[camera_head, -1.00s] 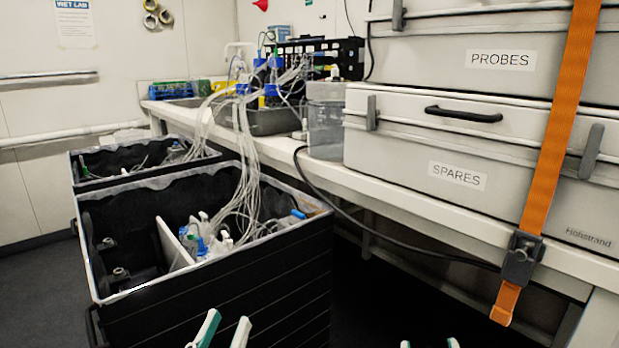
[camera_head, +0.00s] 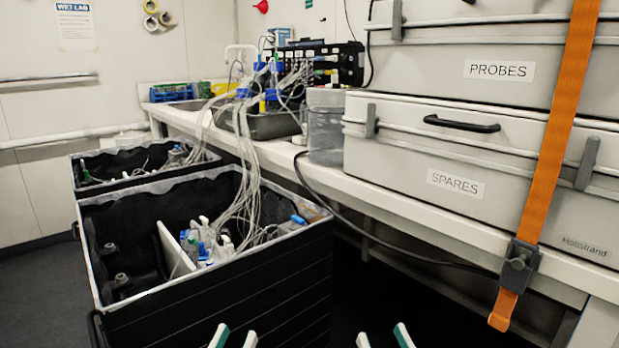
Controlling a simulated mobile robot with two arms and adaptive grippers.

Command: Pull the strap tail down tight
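An orange strap (camera_head: 556,130) runs down over the front of two stacked grey cases at the right. It passes through a dark grey buckle (camera_head: 519,266) at the bench edge. Its short tail (camera_head: 503,310) hangs just below the buckle. My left gripper (camera_head: 234,338) shows only its fingertips at the bottom edge, apart and with nothing between them. My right gripper (camera_head: 384,337) also shows only its fingertips at the bottom edge, apart and empty. It is left of and below the strap tail, not touching it. The rest of both grippers is out of frame.
The upper case is marked PROBES (camera_head: 499,69) and the lower SPARES (camera_head: 455,184). A black cable (camera_head: 400,253) droops along the bench front (camera_head: 420,217) towards the buckle. Two black crates (camera_head: 230,290) with tubing stand at the left. Dark open floor lies under the bench.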

